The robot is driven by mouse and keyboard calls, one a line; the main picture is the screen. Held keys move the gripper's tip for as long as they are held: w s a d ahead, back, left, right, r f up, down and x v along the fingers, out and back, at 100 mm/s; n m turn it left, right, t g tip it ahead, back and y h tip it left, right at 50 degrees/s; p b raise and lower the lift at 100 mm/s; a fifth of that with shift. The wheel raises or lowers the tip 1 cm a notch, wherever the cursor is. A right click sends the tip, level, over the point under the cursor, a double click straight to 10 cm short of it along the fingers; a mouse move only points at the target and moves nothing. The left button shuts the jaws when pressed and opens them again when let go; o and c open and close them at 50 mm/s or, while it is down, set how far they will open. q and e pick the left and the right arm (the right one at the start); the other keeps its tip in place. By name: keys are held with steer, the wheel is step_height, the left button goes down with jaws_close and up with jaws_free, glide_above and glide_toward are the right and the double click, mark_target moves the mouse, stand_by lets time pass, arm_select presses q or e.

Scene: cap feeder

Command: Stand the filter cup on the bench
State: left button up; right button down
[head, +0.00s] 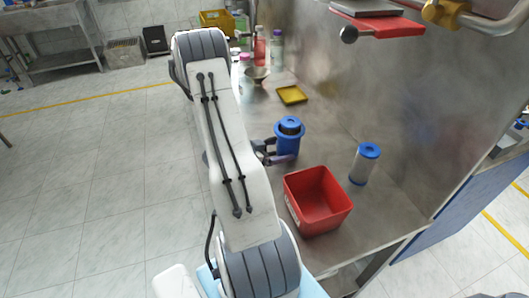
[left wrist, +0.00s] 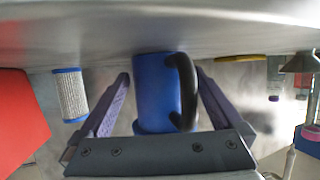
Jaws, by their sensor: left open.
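The filter cup (head: 289,143) is a blue cup with a wide blue rim and looks upright on the grey metal bench (head: 377,213). My left gripper (left wrist: 163,76) is open, with one purple finger on each side of the cup. Gaps show beside the cup there; I cannot tell whether a finger touches it. In the head view the left gripper (head: 277,154) is partly hidden by my arm. My right gripper is not in view.
A red bin (head: 302,217) stands close in front of the cup. A yellow tray (head: 292,95) lies behind. A funnel-like bowl (head: 257,75) and bottles (head: 276,47) are farther back.

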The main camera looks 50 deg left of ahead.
arm_select(q)
steer(key=v, duration=0.9)
steer(key=shift+s+d+r, duration=0.1)
steer(key=shift+s, duration=0.15)
